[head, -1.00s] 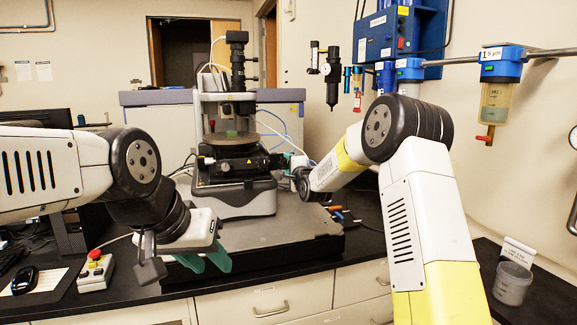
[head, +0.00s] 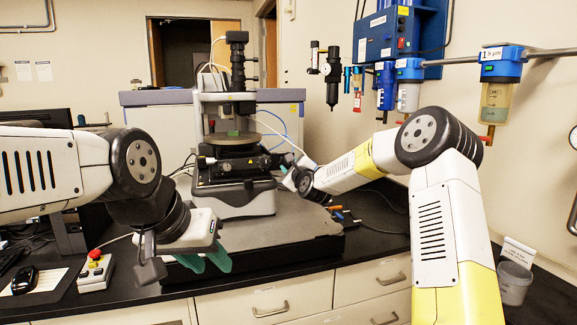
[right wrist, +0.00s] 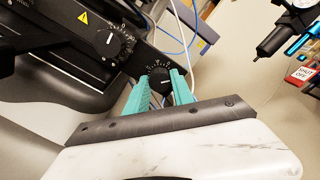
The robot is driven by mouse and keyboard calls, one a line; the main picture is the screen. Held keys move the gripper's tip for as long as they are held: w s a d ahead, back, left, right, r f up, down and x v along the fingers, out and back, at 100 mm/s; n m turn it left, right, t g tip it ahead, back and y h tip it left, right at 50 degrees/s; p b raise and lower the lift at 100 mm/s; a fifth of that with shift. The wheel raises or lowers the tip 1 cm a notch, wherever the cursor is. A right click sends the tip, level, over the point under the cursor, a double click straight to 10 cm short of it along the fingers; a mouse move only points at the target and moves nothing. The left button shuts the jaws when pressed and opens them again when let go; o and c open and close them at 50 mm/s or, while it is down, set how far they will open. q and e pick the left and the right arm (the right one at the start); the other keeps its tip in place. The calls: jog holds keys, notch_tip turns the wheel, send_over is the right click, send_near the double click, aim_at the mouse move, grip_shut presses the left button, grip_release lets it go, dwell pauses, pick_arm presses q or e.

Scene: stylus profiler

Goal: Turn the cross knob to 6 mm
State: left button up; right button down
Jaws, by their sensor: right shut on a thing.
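The stylus profiler (head: 233,203) stands on a dark slab on the bench in the head view. In the right wrist view, a black knob (right wrist: 158,76) with a white pointer line and scale marks lies between the green fingers of my right gripper (right wrist: 161,83), which is shut on it. A second black knob (right wrist: 113,43) with a white scale sits up and left of it, apart from the fingers. I cannot read the scale numbers or any knob name. My left gripper (head: 206,263) is open and empty at the slab's front edge.
A grey box with a red button (head: 95,268) and a mouse (head: 24,280) lie left on the bench. Several small tools (head: 343,214) lie right of the profiler. A grey cup (head: 513,284) stands far right. Filters and a blue box (head: 385,35) hang on the wall.

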jog(key=c, duration=1.1)
grip_release()
jog(key=shift+s+d, duration=0.1)
jog(key=shift+v, duration=3.85)
jog(key=shift+s, duration=0.15)
jog(key=v, duration=0.7)
jog(key=shift+s, duration=0.3)
